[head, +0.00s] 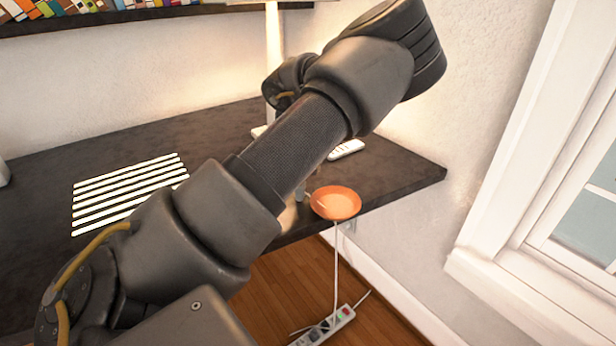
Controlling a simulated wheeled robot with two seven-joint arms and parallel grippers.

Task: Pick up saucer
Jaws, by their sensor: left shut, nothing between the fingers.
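The orange saucer (335,203) is right of my arm, at the front edge of the dark desk (395,178). Its near rim overlaps the desk edge in the picture; I cannot tell whether it rests on the top or overhangs. My left arm crosses the view from lower left to upper right and hides much of the desk. My right gripper is not in view.
A white remote-like object (346,149) lies behind the saucer. White strips (125,195) lie on the left of the desk. A lamp post (273,45) stands behind my arm. A power strip (325,328) lies on the wooden floor. A window (560,190) is at right.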

